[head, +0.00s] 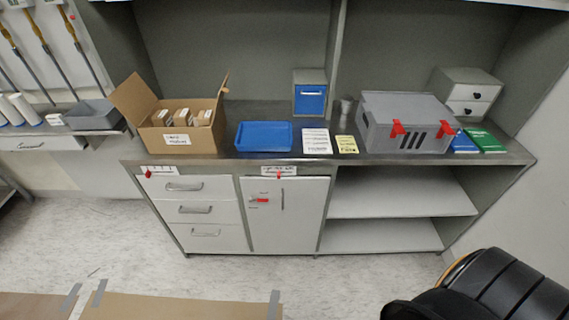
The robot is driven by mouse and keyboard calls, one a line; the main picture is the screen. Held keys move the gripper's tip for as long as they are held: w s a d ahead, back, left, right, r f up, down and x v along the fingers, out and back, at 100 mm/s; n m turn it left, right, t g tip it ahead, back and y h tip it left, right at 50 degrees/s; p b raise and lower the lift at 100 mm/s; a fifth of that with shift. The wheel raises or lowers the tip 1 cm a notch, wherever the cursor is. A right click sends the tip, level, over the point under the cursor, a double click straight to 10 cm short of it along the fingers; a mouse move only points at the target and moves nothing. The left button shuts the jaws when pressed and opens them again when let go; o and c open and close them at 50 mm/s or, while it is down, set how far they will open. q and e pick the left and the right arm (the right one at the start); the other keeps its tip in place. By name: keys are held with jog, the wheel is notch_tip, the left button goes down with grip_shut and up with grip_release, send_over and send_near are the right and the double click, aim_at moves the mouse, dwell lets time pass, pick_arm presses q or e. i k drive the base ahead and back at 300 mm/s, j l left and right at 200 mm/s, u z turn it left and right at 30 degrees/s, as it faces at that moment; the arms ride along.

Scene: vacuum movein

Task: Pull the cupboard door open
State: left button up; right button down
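The cupboard door (286,218) is a white panel in the middle of the base unit, between the drawers and the open shelves. It looks shut. A thin upright handle (283,199) is on its upper part, right of centre. A small red item (260,200) and small dark lettering are to the left of the handle. A label with a red mark (279,172) is on the counter edge above the door. Neither of my grippers shows in the head view.
White drawers (200,210) are left of the door, open shelves (385,236) right. The counter holds a cardboard box (150,141), blue tray (263,136) and grey case (404,120). Floor before the door is clear. A black chair-like object (500,290) is front right, cardboard (180,306) front left.

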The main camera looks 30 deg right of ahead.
aim_at(290, 222)
jog(key=z, duration=0.85)
